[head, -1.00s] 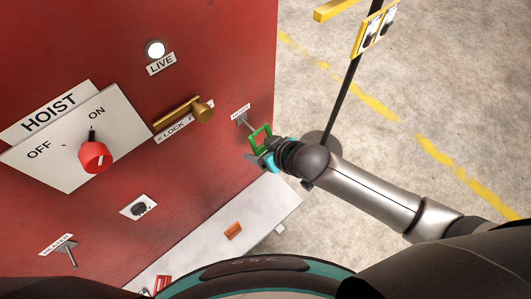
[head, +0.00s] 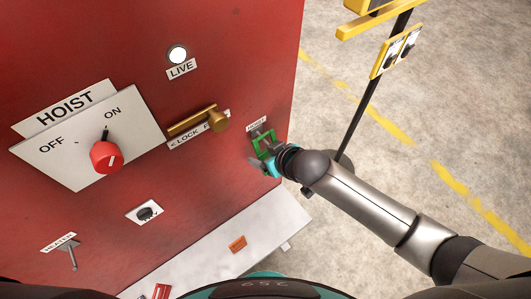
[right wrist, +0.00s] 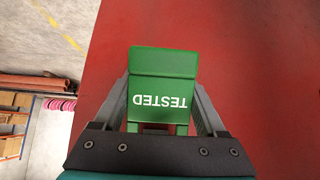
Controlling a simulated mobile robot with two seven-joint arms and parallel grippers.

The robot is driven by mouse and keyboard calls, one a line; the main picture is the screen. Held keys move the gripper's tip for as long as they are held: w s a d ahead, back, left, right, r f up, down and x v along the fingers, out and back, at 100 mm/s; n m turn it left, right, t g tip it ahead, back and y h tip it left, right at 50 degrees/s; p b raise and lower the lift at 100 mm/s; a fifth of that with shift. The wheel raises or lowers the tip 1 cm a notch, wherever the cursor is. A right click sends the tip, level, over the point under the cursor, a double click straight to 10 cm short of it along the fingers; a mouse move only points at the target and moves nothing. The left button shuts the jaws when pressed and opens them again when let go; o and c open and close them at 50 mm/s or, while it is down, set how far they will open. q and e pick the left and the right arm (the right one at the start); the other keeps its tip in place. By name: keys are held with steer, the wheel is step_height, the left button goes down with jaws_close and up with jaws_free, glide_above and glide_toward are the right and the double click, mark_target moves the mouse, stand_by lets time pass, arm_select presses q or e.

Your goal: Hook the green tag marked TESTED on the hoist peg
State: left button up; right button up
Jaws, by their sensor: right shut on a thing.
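The green tag (head: 264,139) is gripped by my right gripper (head: 266,162) in front of the red panel. In the right wrist view the tag (right wrist: 163,75) sits between both fingers of the gripper (right wrist: 164,118), with TESTED reading upside down. The grey hoist peg (head: 257,132) juts from the panel under a small HOIST label. The tag's upper end overlaps the peg in the head view; I cannot tell if its opening is around the peg. The peg does not show in the right wrist view. My left gripper is not in view.
The panel carries a red knob (head: 106,156) turned toward ON, a brass lock handle (head: 199,124), a lit LIVE lamp (head: 178,54) and a heater peg (head: 71,256). A white ledge (head: 205,262) holds an orange piece (head: 238,244). A black post (head: 371,95) stands to the right.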

stand_by(0.3)
steer(key=o, duration=1.3)
steer(key=p+v, duration=0.1)
steer(key=v, duration=1.4)
steer(key=shift+r, duration=0.15)
